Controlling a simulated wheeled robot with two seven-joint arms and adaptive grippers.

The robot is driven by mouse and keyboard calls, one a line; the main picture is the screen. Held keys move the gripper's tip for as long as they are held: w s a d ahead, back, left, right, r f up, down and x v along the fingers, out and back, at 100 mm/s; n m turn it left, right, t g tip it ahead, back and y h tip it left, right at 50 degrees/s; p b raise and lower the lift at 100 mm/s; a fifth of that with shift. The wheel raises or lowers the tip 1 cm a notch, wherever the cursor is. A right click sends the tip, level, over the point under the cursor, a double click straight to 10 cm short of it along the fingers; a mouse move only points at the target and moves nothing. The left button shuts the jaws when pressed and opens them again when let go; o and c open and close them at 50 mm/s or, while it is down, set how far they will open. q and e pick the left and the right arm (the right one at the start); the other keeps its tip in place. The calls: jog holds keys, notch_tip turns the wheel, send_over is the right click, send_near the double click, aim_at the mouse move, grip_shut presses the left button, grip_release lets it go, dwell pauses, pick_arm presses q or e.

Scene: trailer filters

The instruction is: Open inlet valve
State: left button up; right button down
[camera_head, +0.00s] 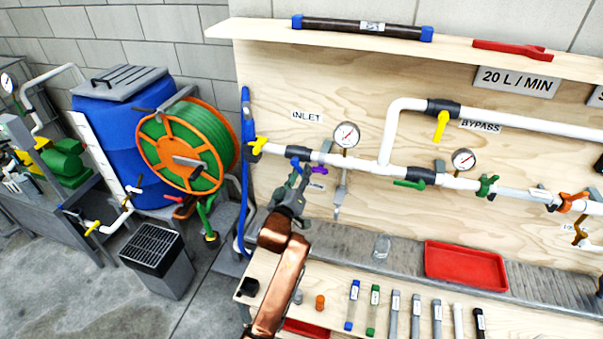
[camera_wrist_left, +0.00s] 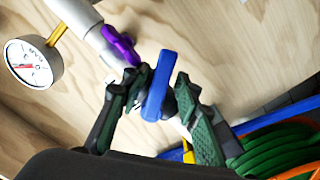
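The INLET label (camera_head: 307,116) is on the wooden panel above the left end of the white pipe. Below it, a dark valve body with a blue handle (camera_head: 299,152) sits on the pipe. My left gripper (camera_head: 298,178) reaches up from below to this handle. In the left wrist view the blue handle (camera_wrist_left: 159,82) stands between the two green-black fingertips of my left gripper (camera_wrist_left: 160,90). The fingers are apart, one on each side of the handle; firm contact cannot be made out. My right gripper is not in view.
A purple handle (camera_wrist_left: 120,45) is close beside the left finger. A pressure gauge (camera_head: 346,135) stands right of the valve. A yellow handle (camera_head: 258,145) is at the pipe's left end, near the hose reel (camera_head: 186,150). A red tray (camera_head: 465,265) lies below.

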pick_arm(q)
jog(key=v, duration=0.7)
jog(key=shift+s, duration=0.3)
jog(key=shift+a, duration=0.1)
